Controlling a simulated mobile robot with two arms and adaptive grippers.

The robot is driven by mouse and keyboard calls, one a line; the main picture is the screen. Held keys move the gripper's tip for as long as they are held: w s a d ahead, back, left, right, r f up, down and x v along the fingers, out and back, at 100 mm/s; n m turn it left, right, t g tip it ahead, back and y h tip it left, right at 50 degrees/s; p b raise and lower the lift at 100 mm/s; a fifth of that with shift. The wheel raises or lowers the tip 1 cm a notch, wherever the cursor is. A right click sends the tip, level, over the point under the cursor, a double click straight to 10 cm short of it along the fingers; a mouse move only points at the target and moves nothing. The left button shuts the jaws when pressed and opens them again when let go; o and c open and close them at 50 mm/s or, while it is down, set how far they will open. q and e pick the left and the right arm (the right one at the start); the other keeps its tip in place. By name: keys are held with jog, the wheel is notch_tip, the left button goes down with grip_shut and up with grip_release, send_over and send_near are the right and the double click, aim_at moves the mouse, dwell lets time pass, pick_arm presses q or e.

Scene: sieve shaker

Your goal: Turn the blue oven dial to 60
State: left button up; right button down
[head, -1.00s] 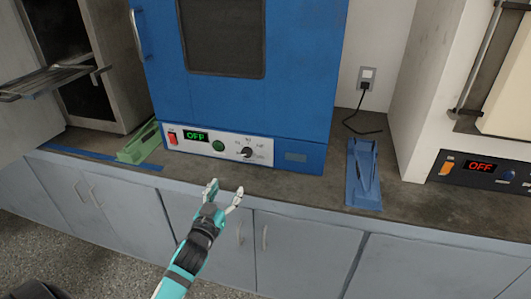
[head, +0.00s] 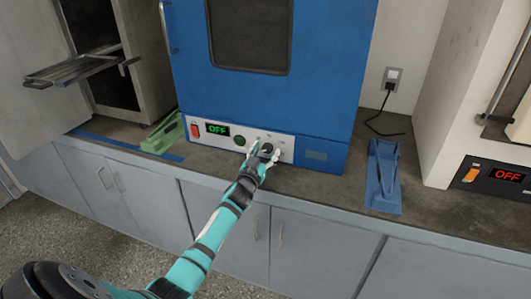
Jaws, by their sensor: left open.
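The blue oven (head: 318,100) stands on the counter in the middle of the head view. Its white control panel (head: 286,148) has a red switch (head: 195,130), a green "OFF" display (head: 217,129), a green round button (head: 240,141) and a dark dial (head: 267,149). My left gripper (head: 262,151) is at the panel with its fingers open on either side of the dial. I cannot tell whether the fingers touch the dial. The fingers partly hide the dial and its scale, so its setting cannot be read. My right gripper is not in view.
A green holder (head: 163,136) stands left of the oven and a blue holder (head: 383,180) right of it. An outlet with a plugged black cord (head: 384,115) is behind. A white machine with a red "OFF" display (head: 508,175) is at the right. An open chamber with a rack (head: 85,70) is at the left.

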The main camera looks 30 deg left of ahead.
pick_arm(q)
jog(key=shift+w, duration=0.2)
jog(key=c, duration=1.2)
jog(key=shift+o, duration=0.2)
jog(key=shift+m, duration=0.5)
jog(key=m, duration=0.4)
jog(key=shift+a+m, duration=0.1)
jog(key=shift+m, duration=0.3)
jog(key=m+b, duration=0.1)
jog(key=m, duration=0.4)
jog(key=shift+m, duration=0.7)
